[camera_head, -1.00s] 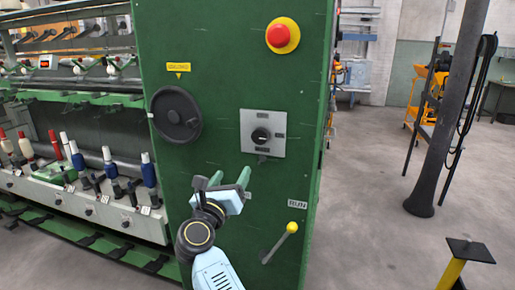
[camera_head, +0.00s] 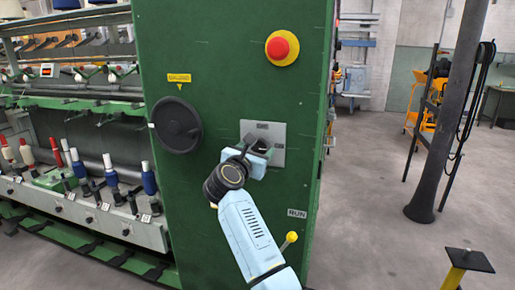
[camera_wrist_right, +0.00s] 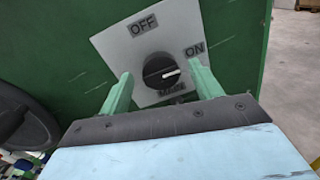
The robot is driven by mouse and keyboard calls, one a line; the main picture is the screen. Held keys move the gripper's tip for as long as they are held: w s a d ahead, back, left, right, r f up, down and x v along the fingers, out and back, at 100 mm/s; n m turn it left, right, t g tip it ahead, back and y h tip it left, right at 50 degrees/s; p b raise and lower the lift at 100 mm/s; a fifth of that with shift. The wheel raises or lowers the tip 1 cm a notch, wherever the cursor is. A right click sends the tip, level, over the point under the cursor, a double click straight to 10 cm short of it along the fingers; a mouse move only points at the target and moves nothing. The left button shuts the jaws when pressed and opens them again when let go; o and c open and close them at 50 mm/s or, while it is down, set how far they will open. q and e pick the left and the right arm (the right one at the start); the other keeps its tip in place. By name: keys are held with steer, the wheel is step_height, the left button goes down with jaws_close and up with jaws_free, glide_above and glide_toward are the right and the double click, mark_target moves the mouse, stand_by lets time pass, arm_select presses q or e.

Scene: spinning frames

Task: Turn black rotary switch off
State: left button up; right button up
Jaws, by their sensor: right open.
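The black rotary switch (camera_wrist_right: 162,72) sits on a grey square plate (camera_wrist_right: 128,49) on the green machine panel. In the right wrist view the plate reads OFF at the top and ON at the right, and the knob's white mark points right, toward ON. My right gripper (camera_wrist_right: 160,88) is open, its two green fingers on either side of the knob's lower part; I cannot tell if they touch it. In the head view the right gripper (camera_head: 251,152) covers most of the switch, and the plate (camera_head: 270,132) shows around it. My left gripper is not in view.
A red button on a yellow base (camera_head: 282,48) is above right on the panel. A black handwheel (camera_head: 176,125) is to the left. A yellow-tipped lever (camera_head: 291,237) is below, partly behind my arm. Bobbins (camera_head: 148,178) line the machine at the left.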

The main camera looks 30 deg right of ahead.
steer(key=shift+w+d, duration=0.35)
steer(key=shift+d, duration=0.15)
steer(key=c, duration=1)
steer(key=shift+o, duration=0.2)
